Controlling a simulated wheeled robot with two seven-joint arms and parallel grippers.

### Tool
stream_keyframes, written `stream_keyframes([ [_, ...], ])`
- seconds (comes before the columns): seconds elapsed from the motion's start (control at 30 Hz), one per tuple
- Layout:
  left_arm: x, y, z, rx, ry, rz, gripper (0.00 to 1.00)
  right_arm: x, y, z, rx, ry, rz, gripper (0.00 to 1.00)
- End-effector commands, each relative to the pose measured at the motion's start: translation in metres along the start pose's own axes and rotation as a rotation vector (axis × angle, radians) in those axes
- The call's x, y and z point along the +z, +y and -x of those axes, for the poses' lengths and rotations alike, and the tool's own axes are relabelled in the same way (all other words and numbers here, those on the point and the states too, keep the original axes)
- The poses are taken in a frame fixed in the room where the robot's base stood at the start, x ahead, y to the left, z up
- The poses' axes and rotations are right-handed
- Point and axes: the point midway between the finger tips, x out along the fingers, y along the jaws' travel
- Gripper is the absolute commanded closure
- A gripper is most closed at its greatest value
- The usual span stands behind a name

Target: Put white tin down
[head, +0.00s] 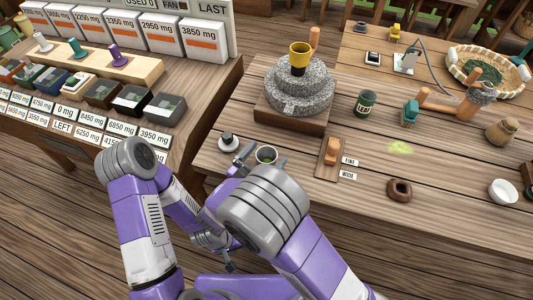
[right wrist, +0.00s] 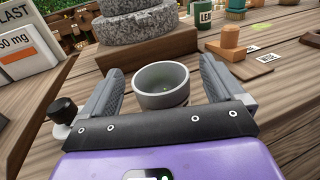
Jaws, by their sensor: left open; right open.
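The white tin (head: 267,156), a small pale round cup with a little green inside, stands upright on the wooden table near its front-left edge. In the right wrist view the tin (right wrist: 162,88) sits between the two fingers of my right gripper (right wrist: 165,88), with a small gap on each side. My right gripper (head: 260,158) is open around the tin; my forearm hides part of it in the head view. My left gripper (head: 228,262) is open and empty, low in front of the table, away from the tin.
A stone mill (head: 300,88) with a yellow cup (head: 299,58) stands behind the tin. A black-and-white knobbed piece (head: 228,142) is close on its left. A wooden board (head: 328,160) with FINE and WIDE labels lies right. A green tin (head: 365,103) stands farther back.

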Motion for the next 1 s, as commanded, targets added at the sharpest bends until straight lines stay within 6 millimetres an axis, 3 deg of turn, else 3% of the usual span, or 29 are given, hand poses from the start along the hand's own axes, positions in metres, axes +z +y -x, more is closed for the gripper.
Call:
stream_keyframes([
  [0.2,0.001,0.004,0.01,0.0,0.0,0.0,0.57,0.002,0.001,0.04,0.005,-0.001,0.001,0.05],
  [0.4,0.001,0.005,0.014,0.0,0.0,0.0,0.57,0.001,0.0,0.061,0.002,-0.001,0.001,0.05],
  [1.0,0.001,0.005,0.014,0.0,0.0,0.0,0.57,0.0,0.0,0.064,-0.001,0.0,0.001,0.05],
])
